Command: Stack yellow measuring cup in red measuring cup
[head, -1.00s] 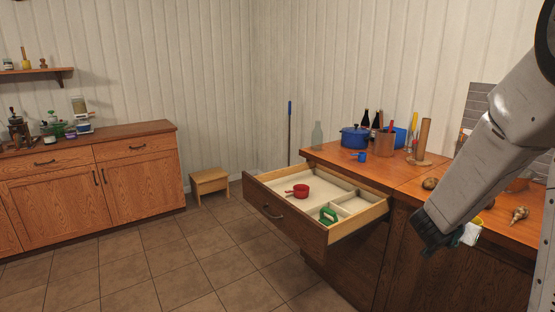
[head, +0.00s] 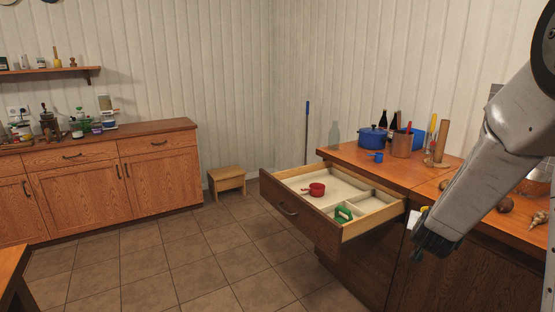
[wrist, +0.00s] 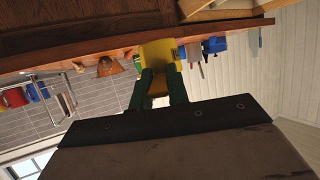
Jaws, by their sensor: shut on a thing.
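The red measuring cup (head: 317,189) sits upright in the large left compartment of the open drawer (head: 278,200), its handle to the left. My gripper (wrist: 162,84) is shut on the yellow measuring cup (wrist: 160,53), which shows between the two dark fingers in the wrist view. In the head view my gripper (head: 425,240) hangs in front of the counter, right of the drawer and apart from it. The yellow cup is mostly hidden by the gripper there.
A green utensil or cup (head: 343,214) lies in a smaller drawer compartment. A blue cup (head: 376,156), a blue pot (head: 372,138) and a copper-coloured holder (head: 403,144) stand on the counter (head: 400,170). A wooden stool (head: 227,179) stands by the wall. A table corner (head: 12,268) shows lower left.

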